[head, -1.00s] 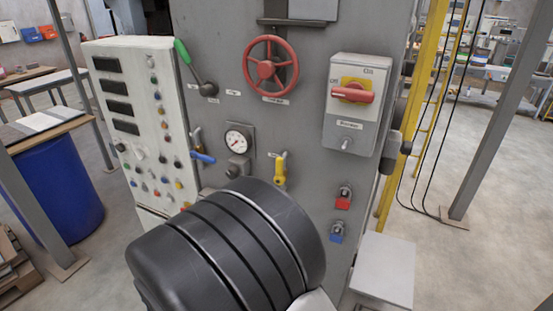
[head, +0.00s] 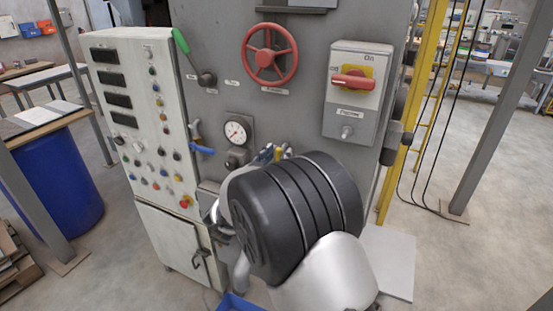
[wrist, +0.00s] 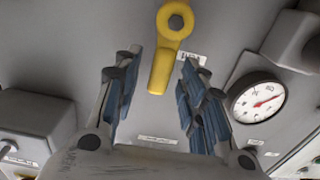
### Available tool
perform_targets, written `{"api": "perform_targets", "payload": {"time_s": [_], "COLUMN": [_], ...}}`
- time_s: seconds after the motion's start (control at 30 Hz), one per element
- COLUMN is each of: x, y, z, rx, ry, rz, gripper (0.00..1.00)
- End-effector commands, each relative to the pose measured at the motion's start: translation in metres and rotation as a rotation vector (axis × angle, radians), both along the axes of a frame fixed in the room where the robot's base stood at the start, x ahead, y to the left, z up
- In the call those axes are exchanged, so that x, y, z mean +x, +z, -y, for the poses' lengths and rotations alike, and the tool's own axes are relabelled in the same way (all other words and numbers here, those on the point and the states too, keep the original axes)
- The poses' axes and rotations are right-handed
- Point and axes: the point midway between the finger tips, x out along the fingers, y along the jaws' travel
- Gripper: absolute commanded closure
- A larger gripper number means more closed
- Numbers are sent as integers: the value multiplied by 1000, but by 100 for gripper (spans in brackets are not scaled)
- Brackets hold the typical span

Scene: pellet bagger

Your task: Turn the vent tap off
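A yellow-handled tap (wrist: 160,72) is on the grey panel, straight ahead of my gripper in the wrist view. Its handle runs from the round pivot towards my palm. In the head view only a bit of its yellow (head: 279,154) shows past my arm. My gripper (wrist: 160,62) is open, with one finger on each side of the handle and visible gaps between. In the head view my gripper (head: 272,153) is mostly behind my black wrist. A blue-handled tap (head: 203,150) is left of the gauge. The labels are too blurred to tell which tap is the vent.
A pressure gauge (head: 237,132) sits close left of my gripper. Above are a red handwheel (head: 269,54) and a green-knobbed lever (head: 191,60). A red rotary switch (head: 352,82) is on a box at the right. A control cabinet (head: 142,112) stands left.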

Motion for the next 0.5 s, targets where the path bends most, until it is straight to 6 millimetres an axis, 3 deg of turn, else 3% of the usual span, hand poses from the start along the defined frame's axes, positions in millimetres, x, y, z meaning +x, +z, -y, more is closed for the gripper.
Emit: {"api": "perform_targets", "payload": {"time_s": [0.23,0.5], "x": [1,1], "y": [0,0], "z": [0,0], "rx": [0,0], "ry": [1,0], "rz": [0,0], "gripper": [62,79]}}
